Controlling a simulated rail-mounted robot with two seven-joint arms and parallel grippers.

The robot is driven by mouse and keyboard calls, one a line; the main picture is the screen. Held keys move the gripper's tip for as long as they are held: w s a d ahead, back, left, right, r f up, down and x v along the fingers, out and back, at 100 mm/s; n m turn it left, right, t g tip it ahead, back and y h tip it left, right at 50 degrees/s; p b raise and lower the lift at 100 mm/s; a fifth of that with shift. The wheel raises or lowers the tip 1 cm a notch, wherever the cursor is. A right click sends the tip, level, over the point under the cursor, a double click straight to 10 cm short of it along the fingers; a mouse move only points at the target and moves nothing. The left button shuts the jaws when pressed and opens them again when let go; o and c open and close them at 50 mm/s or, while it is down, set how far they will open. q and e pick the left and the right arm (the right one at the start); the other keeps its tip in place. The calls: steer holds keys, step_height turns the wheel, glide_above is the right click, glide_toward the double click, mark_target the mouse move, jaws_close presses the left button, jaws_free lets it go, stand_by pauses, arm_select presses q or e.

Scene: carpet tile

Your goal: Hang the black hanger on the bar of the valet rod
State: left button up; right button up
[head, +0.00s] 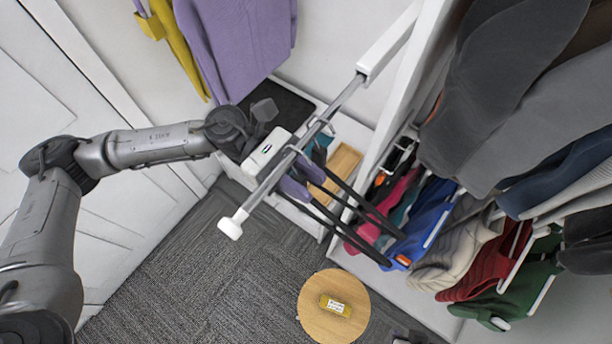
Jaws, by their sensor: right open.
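The valet rod (262,190) is a grey metal bar with a white end cap, sloping down left from a white mount. The black hanger (366,203) is a dark frame whose long bars reach right from beneath the rod. A thin hook shows at the rod, but I cannot tell whether it rests on the bar. My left gripper (304,178) is behind and below the rod, its fingers at the hanger's near end, apparently shut on it; the rod partly hides the grip. Only a dark tip of my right gripper (408,338) shows at the bottom edge.
A closet with several colourful garments (480,255) and dark hanging clothes (500,95) fills the right. A purple garment (240,40) hangs top left. A round wooden stool (310,318) with a small yellow box stands on open carpet. A wooden tray (342,165) lies behind the hanger.

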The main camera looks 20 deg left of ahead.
arm_select(q)
steer(key=o, duration=0.3)
steer(key=shift+w+a+f, duration=0.1)
steer(key=shift+a+f, duration=0.05)
steer(key=shift+a, duration=0.15)
steer(key=b+v, duration=0.5)
steer(key=v, duration=0.6)
steer(key=shift+w+a+b, duration=0.1)
steer(key=shift+a+b, duration=0.15)
steer(key=shift+b, duration=0.15)
steer(key=shift+v, duration=0.85)
